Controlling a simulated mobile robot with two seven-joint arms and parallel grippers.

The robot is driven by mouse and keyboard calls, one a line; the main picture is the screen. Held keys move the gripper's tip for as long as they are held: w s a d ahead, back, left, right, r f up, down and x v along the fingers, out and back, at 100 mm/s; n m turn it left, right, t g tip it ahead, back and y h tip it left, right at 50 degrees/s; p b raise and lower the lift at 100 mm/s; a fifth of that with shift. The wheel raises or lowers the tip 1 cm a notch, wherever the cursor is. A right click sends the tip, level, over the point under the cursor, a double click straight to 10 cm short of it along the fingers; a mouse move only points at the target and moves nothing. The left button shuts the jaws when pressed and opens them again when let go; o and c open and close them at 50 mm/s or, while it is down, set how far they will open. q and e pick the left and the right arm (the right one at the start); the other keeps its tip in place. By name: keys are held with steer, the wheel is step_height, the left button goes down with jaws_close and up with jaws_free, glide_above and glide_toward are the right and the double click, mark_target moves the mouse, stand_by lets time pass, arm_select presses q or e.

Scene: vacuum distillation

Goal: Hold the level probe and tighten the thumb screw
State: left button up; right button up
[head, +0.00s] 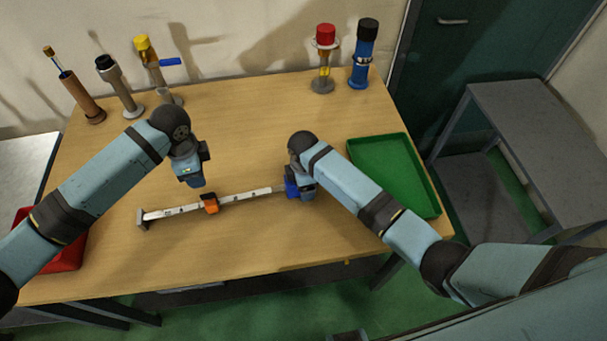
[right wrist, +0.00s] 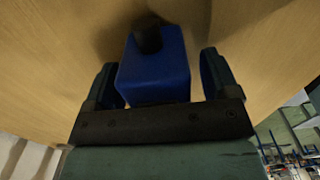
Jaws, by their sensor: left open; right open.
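The level probe lies across the table in the head view as a long pale graduated bar (head: 245,197). It has a grey end piece (head: 143,219) at the left, an orange slider (head: 209,203) near its middle and a blue block (head: 292,188) at the right. In the right wrist view, the blue block (right wrist: 154,75) carries a black knob (right wrist: 148,38); I cannot tell if this is the thumb screw. My right gripper (right wrist: 158,80) is open, its fingers on either side of the blue block. My left gripper (head: 194,183) is open and empty, behind the bar, near the slider.
A green tray (head: 433,205) lies at the right and a red tray (head: 68,258) at the left, partly behind my left arm. Several upright tools stand along the back, including a blue one (head: 362,60) and a red-topped one (head: 324,60). The middle back of the table is clear.

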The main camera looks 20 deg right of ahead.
steer(key=shift+f, duration=0.2)
steer(key=shift+c, duration=0.2)
steer(key=c, duration=1.3)
arm_select(q)
steer(key=shift+c, duration=0.6)
arm_select(e)
steer(key=shift+c, duration=0.5)
arm_select(q)
steer(key=h, duration=0.4)
glide_toward(207, 194)
steer(key=shift+m, duration=0.4)
steer(key=x, duration=0.9)
steer(key=shift+f, duration=0.1)
steer(key=shift+c, duration=0.4)
jaws_close()
